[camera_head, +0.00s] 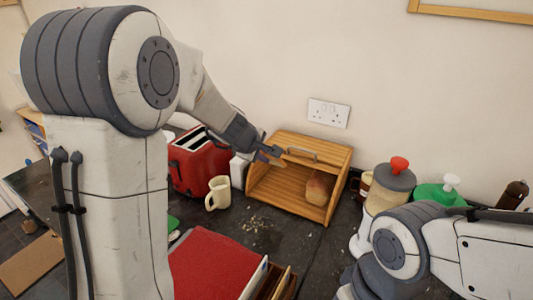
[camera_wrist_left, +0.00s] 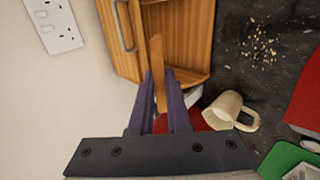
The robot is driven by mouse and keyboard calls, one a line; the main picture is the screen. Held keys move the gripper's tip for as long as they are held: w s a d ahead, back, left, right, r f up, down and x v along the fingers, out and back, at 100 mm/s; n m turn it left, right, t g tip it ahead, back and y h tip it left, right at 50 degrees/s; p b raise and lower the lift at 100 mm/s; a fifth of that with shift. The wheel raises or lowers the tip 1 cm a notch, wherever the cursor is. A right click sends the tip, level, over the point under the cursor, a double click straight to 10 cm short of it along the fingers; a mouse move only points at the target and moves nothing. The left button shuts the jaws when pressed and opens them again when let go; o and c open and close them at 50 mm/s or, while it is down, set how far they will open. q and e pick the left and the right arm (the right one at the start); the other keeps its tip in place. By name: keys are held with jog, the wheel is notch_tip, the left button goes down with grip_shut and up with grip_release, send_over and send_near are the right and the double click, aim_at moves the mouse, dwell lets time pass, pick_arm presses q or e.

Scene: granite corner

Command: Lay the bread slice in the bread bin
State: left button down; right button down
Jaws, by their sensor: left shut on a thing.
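The wooden bread bin (camera_head: 287,198) stands against the wall, its front open, with a bar handle on its raised lid. A brown loaf (camera_head: 318,188) sits inside at the right. My left gripper (camera_head: 271,154) is at the bin's upper left, by the lid's left end. In the left wrist view, my left gripper (camera_wrist_left: 164,100) is shut on the bread slice (camera_wrist_left: 157,60), a thin tan piece seen edge-on between the fingers. The bin (camera_wrist_left: 190,35) shows beyond it. My right gripper is out of view.
A red toaster (camera_head: 200,165) and a cream mug (camera_head: 218,193) stand left of the bin. Crumbs (camera_head: 252,225) lie on the dark counter in front. A lidded jar (camera_head: 388,185) stands right of the bin. A red board (camera_head: 215,265) is nearer me.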

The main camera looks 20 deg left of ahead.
aim_at(273, 163)
pick_arm(q)
jog(key=shift+s+f+b+x, duration=0.15)
jog(key=shift+b+x, duration=0.5)
jog(key=shift+x, duration=0.7)
jog(key=shift+s+f+b+x, duration=0.15)
jog(key=shift+b+x, duration=0.45)
jog(key=shift+x, duration=0.8)
jog(key=shift+s+f+b+x, duration=0.15)
jog(key=shift+b+x, duration=0.5)
jog(key=shift+x, duration=0.7)
jog(key=shift+s+f+b+x, duration=0.1)
jog(key=shift+b+x, duration=0.75)
jog(key=shift+x, duration=1.2)
jog(key=shift+s+f+b+x, duration=0.15)
jog(key=shift+b+x, duration=0.7)
jog(key=shift+x, duration=1.25)
jog(key=shift+a, duration=0.15)
jog(key=c, duration=0.8)
grip_release()
jog(key=p+v, duration=0.2)
jog(key=v, duration=0.7)
